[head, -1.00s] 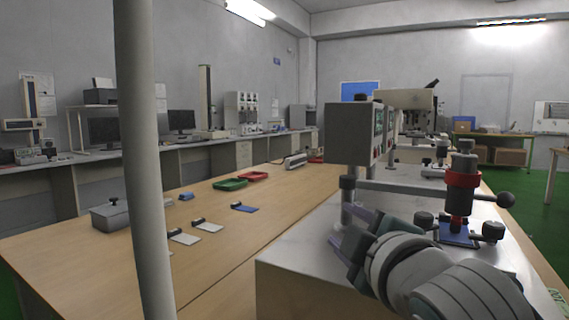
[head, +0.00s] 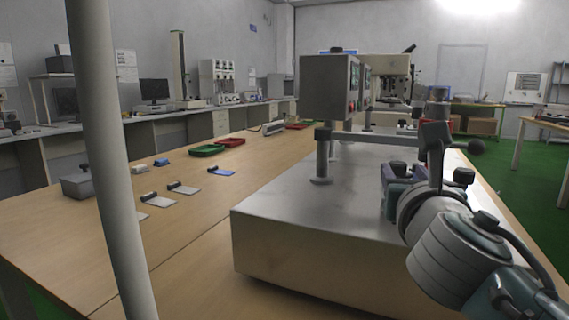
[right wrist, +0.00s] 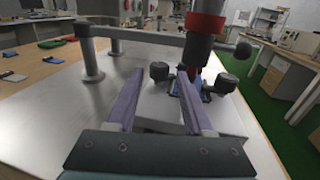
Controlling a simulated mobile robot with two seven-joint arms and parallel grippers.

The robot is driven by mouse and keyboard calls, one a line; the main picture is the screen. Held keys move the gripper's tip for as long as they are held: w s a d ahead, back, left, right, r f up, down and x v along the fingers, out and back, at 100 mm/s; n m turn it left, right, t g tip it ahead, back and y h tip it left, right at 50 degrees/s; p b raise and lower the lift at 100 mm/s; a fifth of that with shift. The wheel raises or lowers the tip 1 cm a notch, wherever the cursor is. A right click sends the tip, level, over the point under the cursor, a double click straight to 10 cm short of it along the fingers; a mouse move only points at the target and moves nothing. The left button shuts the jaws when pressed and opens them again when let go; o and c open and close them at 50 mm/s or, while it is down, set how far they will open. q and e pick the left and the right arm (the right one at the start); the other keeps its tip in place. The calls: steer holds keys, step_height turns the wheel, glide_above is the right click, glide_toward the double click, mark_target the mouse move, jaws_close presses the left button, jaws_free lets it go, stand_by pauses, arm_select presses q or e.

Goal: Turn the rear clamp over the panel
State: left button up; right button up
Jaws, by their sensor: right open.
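A blue panel (right wrist: 205,96) lies under the test head with the red collar (right wrist: 203,24), partly hidden by my finger. Two clamps with black knobs flank it in the right wrist view: a left clamp (right wrist: 159,71) and a right clamp (right wrist: 225,83). I cannot tell for sure which is the rear one. My right gripper (right wrist: 160,90) is open, and the left knob appears between its purple fingers, apparently untouched. In the head view, my right gripper (head: 395,184) hovers over the machine's top, and my wrist hides the panel. One clamp knob (head: 463,176) shows there. My left gripper is not in view.
The metal machine top (head: 290,205) carries a post with a horizontal bar (head: 365,136) and a control box (head: 329,88). A ball-ended lever (right wrist: 243,50) sticks out right of the head. Cards, a grey box (head: 78,184) and trays (head: 206,150) lie on the wooden table.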

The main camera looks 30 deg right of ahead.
mark_target(399, 166)
steer(key=x, duration=0.4)
steer(key=shift+w+d+b, duration=0.2)
steer(key=shift+b, duration=0.15)
jaws_close()
